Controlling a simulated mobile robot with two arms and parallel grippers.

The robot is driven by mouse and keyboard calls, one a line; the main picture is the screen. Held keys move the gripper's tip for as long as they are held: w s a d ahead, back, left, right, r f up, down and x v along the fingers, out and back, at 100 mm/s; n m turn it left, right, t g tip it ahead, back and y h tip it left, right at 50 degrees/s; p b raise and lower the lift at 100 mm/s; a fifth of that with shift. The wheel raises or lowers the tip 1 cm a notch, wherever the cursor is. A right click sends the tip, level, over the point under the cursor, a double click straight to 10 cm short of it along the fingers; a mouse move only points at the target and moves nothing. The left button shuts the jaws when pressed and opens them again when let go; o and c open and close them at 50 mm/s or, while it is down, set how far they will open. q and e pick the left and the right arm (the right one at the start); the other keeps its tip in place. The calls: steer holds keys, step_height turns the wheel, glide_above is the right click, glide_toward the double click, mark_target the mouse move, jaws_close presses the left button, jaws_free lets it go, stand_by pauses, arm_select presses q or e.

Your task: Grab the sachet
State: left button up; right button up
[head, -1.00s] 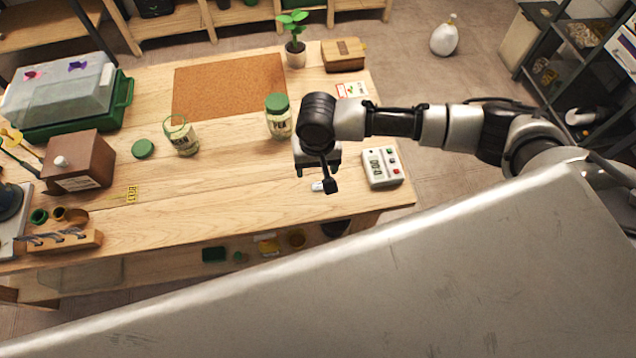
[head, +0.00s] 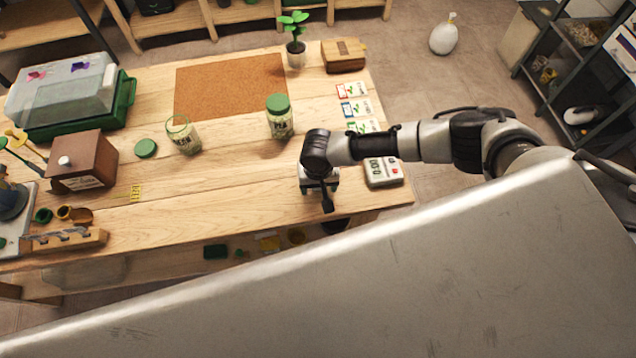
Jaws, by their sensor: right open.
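Three small flat sachets lie in a column on the right part of the wooden table: a red-marked sachet (head: 352,90), a blue-marked sachet (head: 356,109) and a green-marked sachet (head: 363,126). The lowest one lies just above my right forearm in the picture, and its lower edge is close to the arm. My right gripper (head: 325,198) points down over the table's front right part, below and left of the sachets. It is open, and I see nothing held in it. My left gripper is out of view.
A white device with buttons (head: 383,172) stands right of the gripper. A green-lidded jar (head: 280,118), an open glass jar (head: 183,136) and a cork mat (head: 230,86) lie left. A potted seedling (head: 296,55) and a wooden box (head: 344,56) stand behind the sachets.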

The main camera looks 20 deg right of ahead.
steer(key=c, duration=1)
steer(key=shift+r, duration=0.1)
